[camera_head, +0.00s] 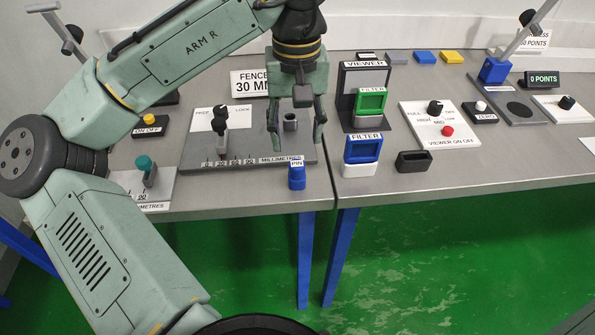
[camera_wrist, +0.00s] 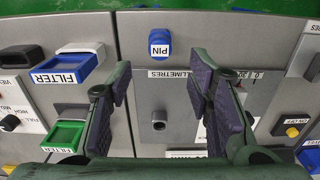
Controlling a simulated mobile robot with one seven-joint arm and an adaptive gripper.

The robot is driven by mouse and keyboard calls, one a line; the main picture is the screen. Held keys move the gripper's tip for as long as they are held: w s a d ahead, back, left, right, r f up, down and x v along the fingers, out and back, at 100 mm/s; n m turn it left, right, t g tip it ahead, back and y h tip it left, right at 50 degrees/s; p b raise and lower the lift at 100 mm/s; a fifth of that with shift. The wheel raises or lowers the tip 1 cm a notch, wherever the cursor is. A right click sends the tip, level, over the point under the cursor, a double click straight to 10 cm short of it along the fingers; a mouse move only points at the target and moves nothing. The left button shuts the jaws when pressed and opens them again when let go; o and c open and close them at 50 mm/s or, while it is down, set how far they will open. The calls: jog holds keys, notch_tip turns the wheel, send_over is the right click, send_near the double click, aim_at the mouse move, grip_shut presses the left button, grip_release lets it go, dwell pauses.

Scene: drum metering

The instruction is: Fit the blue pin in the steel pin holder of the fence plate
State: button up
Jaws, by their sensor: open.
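The blue pin (camera_head: 297,181), with a "PIN" label on it, stands upright on the bench near its front edge. It also shows in the wrist view (camera_wrist: 160,39) at top middle, beyond my fingertips. The fence plate (camera_head: 247,144) is a grey plate with a millimetre scale, behind the pin. The steel pin holder (camera_head: 290,122) is a short hollow cylinder on the plate's right part; nothing blue shows in it. My gripper (camera_head: 296,143) is open and empty, pointing down over the plate, with the holder between its fingers in both views. The wrist view shows both fingers (camera_wrist: 162,80) apart.
A blue filter (camera_head: 362,149) on a white base and a black empty holder (camera_head: 413,161) stand right of the pin. The viewer (camera_head: 363,82) with a green filter (camera_head: 370,102) is behind them. A black lever (camera_head: 220,118) rises from the plate's left part. A gap splits the benches.

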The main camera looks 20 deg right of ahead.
aim_at(297, 163)
notch_tip(297, 163, down, 5)
jog(key=b, duration=0.4)
jog(key=shift+b, duration=0.3)
jog(key=shift+f+b, duration=0.4)
jog(key=shift+f, duration=1.25)
jog(key=shift+r+p, duration=0.1)
jog(key=shift+p, duration=0.65)
jog(key=shift+c, duration=0.3)
grip_shut()
jog(key=shift+r, duration=0.1)
jog(key=shift+r+p, duration=2.85)
jog(key=shift+p, duration=0.05)
